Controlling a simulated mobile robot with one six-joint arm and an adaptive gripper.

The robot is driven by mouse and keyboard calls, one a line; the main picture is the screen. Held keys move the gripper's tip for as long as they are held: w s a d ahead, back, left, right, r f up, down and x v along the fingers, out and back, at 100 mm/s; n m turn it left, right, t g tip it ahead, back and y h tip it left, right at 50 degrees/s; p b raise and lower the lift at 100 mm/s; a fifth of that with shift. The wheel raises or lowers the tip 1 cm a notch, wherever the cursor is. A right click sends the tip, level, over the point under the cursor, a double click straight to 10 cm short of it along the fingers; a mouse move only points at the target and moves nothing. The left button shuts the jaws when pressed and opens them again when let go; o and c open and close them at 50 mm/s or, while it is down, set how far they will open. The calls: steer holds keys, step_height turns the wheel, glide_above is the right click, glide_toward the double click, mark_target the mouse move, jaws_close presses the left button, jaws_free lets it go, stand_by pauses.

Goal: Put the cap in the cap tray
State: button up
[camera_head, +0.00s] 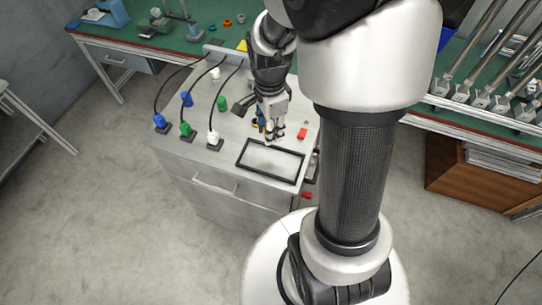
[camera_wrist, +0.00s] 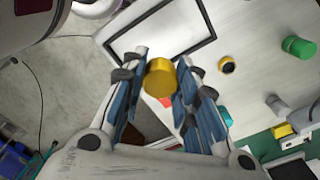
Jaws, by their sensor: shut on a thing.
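A yellow cylindrical cap (camera_wrist: 159,80) is held between the fingertips of my gripper (camera_wrist: 160,76) in the wrist view. My gripper (camera_head: 273,137) is shut on it and points down over the grey cabinet top in the head view. The cap cannot be made out clearly there. The cap tray (camera_head: 270,160), a pale rectangle with a black rim, lies just in front of my gripper at the cabinet's front right. It also shows at the top of the wrist view (camera_wrist: 150,27), beyond the cap. The cap is outside the tray's rim in the wrist view.
A red piece (camera_head: 302,133) lies right of my gripper. Green (camera_head: 221,103), blue (camera_head: 187,99) and white cylinders and cabled plugs stand on the left. A green-topped bench (camera_head: 150,50) runs behind. The tray is empty.

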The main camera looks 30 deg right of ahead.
step_height(320, 180, down, 12)
steer(key=b, duration=0.3)
steer(key=shift+s, duration=0.1)
steer(key=shift+f, duration=0.1)
steer(key=shift+f, duration=0.15)
steer(key=o, duration=0.8)
steer(key=shift+o, duration=0.2)
